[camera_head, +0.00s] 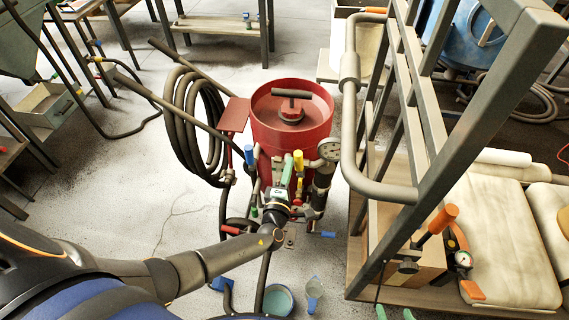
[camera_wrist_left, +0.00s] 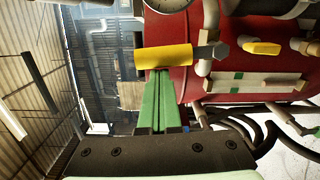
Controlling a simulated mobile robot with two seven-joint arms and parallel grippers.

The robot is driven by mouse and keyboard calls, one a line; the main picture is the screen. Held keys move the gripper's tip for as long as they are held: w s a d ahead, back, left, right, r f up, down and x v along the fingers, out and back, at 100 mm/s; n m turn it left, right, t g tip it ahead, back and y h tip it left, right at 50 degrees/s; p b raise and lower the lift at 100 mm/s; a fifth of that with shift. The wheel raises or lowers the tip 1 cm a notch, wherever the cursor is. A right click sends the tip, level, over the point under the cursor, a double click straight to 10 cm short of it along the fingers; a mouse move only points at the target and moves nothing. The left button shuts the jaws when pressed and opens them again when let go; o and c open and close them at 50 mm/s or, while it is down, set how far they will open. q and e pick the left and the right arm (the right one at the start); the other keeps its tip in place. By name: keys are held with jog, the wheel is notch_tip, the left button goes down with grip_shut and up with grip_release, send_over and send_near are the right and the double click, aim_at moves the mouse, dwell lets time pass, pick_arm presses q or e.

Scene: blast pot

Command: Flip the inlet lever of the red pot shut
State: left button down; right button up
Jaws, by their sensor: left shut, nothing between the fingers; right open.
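The red pot (camera_head: 262,128) stands upright in the middle of the head view, and its red wall (camera_wrist_left: 180,82) fills part of the left wrist view. A yellow-sleeved lever (camera_head: 298,161) stands up at the pot's front pipework. In the left wrist view this yellow sleeve (camera_wrist_left: 163,57) lies just beyond my fingertips; I cannot tell whether they touch. My left gripper (camera_head: 287,168) is shut and empty, its green fingers (camera_wrist_left: 160,75) together beside the yellow lever. My right gripper (camera_head: 394,314) shows only as two separated green fingertips at the bottom edge, open.
A blue-handled lever (camera_head: 248,155) and a pressure gauge (camera_head: 330,150) flank the yellow lever. A coiled hose (camera_head: 188,120) hangs left of the pot. A grey metal frame (camera_head: 455,140) stands close on the right. Open floor (camera_head: 165,200) lies left.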

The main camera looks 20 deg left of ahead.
pick_arm(q)
jog(key=shift+w+d+r, duration=0.1)
jog(key=shift+d, duration=0.2)
pick_arm(e)
jog(key=shift+s+f, duration=0.1)
jog(key=shift+s, duration=0.05)
pick_arm(q)
jog(key=shift+a, duration=0.1)
